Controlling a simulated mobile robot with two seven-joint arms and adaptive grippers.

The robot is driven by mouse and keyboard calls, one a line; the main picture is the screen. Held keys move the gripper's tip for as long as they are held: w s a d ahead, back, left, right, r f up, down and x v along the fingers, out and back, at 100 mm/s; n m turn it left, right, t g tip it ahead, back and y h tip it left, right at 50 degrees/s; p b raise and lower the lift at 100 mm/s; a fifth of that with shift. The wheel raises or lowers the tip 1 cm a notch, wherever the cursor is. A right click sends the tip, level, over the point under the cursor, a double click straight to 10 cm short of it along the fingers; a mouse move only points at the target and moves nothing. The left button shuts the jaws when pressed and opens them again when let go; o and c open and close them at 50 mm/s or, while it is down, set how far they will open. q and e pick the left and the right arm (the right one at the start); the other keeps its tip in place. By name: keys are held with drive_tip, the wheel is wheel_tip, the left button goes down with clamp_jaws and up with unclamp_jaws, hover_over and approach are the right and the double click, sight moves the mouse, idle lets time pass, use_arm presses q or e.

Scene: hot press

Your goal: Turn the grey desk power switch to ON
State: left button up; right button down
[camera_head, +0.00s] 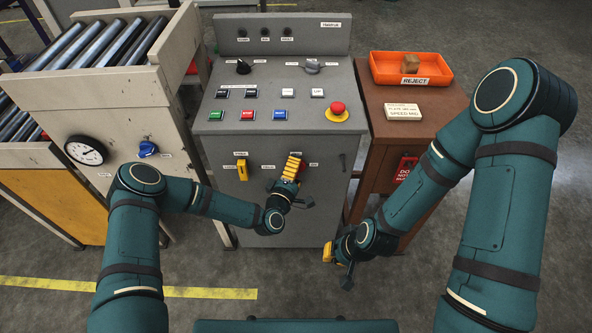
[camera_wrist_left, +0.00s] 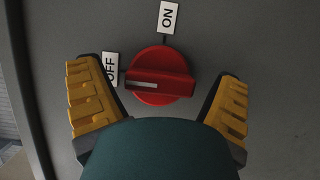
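The red rotary power switch (camera_wrist_left: 162,78) is on the grey desk's front panel. In the left wrist view its bar lies crosswise, with the white mark at its left end, toward the OFF label (camera_wrist_left: 110,69). The ON label (camera_wrist_left: 168,17) is above the knob. My left gripper (camera_head: 293,172) is open in front of the switch, with one finger on each side of the knob and gaps between. In the head view the gripper hides most of the switch (camera_head: 303,165). My right gripper (camera_head: 338,252) hangs low, right of the desk; its opening is unclear.
A yellow switch (camera_head: 242,170) sits left of my left gripper on the same panel. Push buttons and a red emergency stop (camera_head: 338,108) are on the desk top. A brown cabinet (camera_head: 372,150) with an orange reject tray (camera_head: 447,76) stands right; a roller conveyor (camera_head: 105,42) stands left.

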use_arm(q)
drive_tip(key=c, duration=0.9)
drive_tip(key=shift+m, duration=0.3)
drive_tip(key=m+p, duration=0.1)
drive_tip(key=m, duration=0.1)
drive_tip(key=m+g+y+p, duration=0.1)
drive_tip(key=m, duration=0.1)
drive_tip(key=shift+d+r+g+p, duration=0.1)
drive_tip(key=shift+g+p, duration=0.2)
drive_tip(key=m+y+p, duration=0.1)
drive_tip(key=m+y, duration=0.1)
drive_tip(key=m, duration=0.1)
drive_tip(key=shift+g+p, duration=0.4)
drive_tip(key=m+y, duration=0.1)
drive_tip(key=m, duration=0.2)
drive_tip(key=shift+g+y+p, duration=0.3)
drive_tip(key=shift+p, duration=0.05)
drive_tip(key=shift+s+f+m+y, duration=0.1)
drive_tip(key=shift+f+m+y, duration=0.1)
drive_tip(key=shift+m+y, duration=1.15)
drive_tip(key=shift+m, duration=0.25)
drive_tip(key=o, duration=1.2)
